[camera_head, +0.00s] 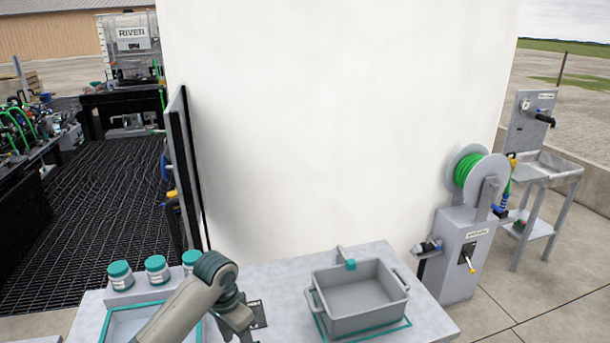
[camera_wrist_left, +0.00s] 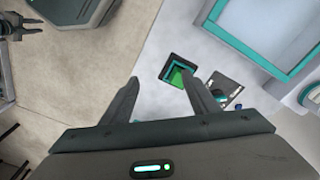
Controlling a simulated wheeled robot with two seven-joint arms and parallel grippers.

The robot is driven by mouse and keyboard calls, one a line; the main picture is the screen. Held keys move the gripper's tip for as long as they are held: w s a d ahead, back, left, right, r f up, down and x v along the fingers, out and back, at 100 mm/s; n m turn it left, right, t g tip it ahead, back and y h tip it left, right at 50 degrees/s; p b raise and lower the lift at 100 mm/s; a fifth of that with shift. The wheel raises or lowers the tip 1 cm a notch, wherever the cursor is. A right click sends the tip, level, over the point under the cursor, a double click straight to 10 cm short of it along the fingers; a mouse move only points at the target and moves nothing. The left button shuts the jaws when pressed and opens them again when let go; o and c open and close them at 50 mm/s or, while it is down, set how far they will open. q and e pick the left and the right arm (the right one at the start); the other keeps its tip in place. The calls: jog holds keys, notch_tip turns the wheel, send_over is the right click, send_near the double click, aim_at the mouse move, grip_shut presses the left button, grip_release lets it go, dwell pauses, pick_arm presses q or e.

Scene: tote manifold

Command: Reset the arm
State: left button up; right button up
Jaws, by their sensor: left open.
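My left arm (camera_head: 190,300) reaches in over the table from the bottom of the head view, with its elbow or wrist bent downward. Its fingers are hard to make out there. In the left wrist view my left gripper (camera_wrist_left: 160,82) is open, its two dark fingers apart with nothing between them. Below the fingertips lies the pale table top with a small dark square holder with a green inside (camera_wrist_left: 181,74). A small dark forked shape shows at the top left of the wrist view; it may be my right gripper, but I cannot tell its state.
A grey tote (camera_head: 360,299) stands on the table inside a teal outline. Several teal-lidded jars (camera_head: 121,277) stand at the left, by a teal-rimmed tray (camera_head: 120,318). A green hose reel (camera_head: 470,172) stands beyond the table's right side. A white wall (camera_head: 330,120) rises behind.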

pick_arm(q)
jog(key=s+d+f+n+t+h, duration=0.1)
jog(key=s+f, duration=0.4)
jog(key=s, duration=0.4)
jog(key=s+d+f+n+t+h, duration=0.1)
jog(key=s+d+f, duration=0.1)
jog(key=s+f, duration=0.45)
jog(key=s+a+r+n+y, duration=0.1)
jog(key=s+a, duration=0.2)
jog(key=s, duration=0.4)
jog(key=s+a+r+n+t, duration=0.1)
jog(key=s+a+n, duration=0.15)
jog(key=s, duration=0.35)
jog(key=s+a+r+y, duration=0.1)
jog(key=s+a, duration=0.3)
jog(key=s, duration=0.3)
notch_tip(320, 180, down, 31)
jog(key=s+g+b, duration=0.1)
jog(key=b, duration=0.2)
jog(key=s+a+f+g+b, duration=0.1)
jog(key=s+a+f+b, duration=0.1)
jog(key=s+f, duration=1.6)
notch_tip(320, 180, down, 3)
jog(key=shift+s+a+r+y, duration=0.2)
jog(key=shift+a+y, duration=0.1)
jog(key=shift+a, duration=0.1)
